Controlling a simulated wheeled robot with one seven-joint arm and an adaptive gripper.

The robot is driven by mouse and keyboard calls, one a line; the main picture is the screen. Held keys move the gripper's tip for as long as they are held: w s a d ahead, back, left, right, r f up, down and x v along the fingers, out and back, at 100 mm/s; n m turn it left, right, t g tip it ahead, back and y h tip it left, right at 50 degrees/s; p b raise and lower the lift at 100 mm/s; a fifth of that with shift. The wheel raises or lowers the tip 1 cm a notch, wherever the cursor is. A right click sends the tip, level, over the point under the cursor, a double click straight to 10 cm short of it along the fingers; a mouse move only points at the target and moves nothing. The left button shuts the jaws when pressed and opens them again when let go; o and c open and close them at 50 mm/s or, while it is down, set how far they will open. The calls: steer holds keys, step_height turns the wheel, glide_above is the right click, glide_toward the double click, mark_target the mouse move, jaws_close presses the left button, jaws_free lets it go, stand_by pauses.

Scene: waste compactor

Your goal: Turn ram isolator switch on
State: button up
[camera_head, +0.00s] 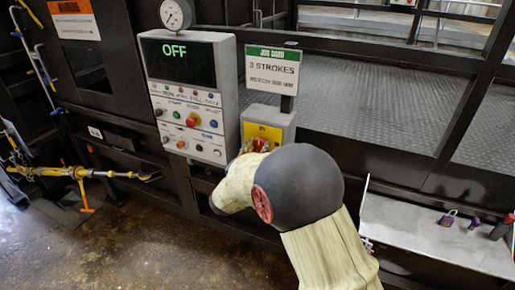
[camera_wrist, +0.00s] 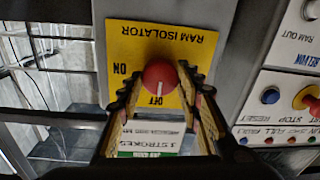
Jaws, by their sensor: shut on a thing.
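The ram isolator switch has a red round knob (camera_wrist: 160,76) on a yellow plate (camera_wrist: 126,36), which shows upside down in the wrist view. The plate reads ON at the knob's left and OFF just below it. A small pale mark on the knob faces the OFF label. My gripper (camera_wrist: 157,86) has one finger on each side of the knob and is shut on it. In the head view the yellow plate (camera_head: 263,130) sits on a grey box, and my arm hides much of the knob and gripper.
The control panel (camera_head: 187,95) left of the isolator has a display reading OFF, with a gauge (camera_head: 176,14) above. A job card (camera_head: 272,69) reading 3 STROKES stands over the isolator. A grey shelf (camera_head: 405,228) with padlocks (camera_head: 447,219) is at the right.

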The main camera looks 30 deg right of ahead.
steer(key=shift+c, duration=1.1)
steer(key=shift+f+m+b, duration=0.1)
steer(key=shift+m+b, duration=0.2)
steer(key=shift+b, duration=0.25)
steer(key=m+b, duration=0.1)
steer(key=b, duration=0.1)
steer(key=shift+f+m+b, duration=0.15)
steer(key=shift+m+b, duration=0.2)
steer(key=shift+m, duration=0.05)
steer(key=m+b, duration=0.3)
steer(key=b, duration=0.1)
steer(key=shift+f+m+b, duration=0.1)
steer(key=shift+m+b, duration=0.2)
steer(key=shift+b, duration=0.1)
steer(key=m+b, duration=0.3)
steer(key=b, duration=0.1)
steer(key=shift+m+h+b, duration=0.3)
steer(key=shift+m+b, duration=0.05)
steer(key=shift+m, duration=0.05)
steer(key=m+b, duration=0.4)
steer(key=b, duration=0.1)
steer(key=shift+m, duration=0.4)
steer(key=m+b, duration=0.3)
steer(key=b, duration=0.1)
steer(key=shift+a+m, duration=0.1)
steer(key=shift+m, duration=0.3)
steer(key=shift+r+b, duration=0.2)
steer(key=shift+b, duration=0.15)
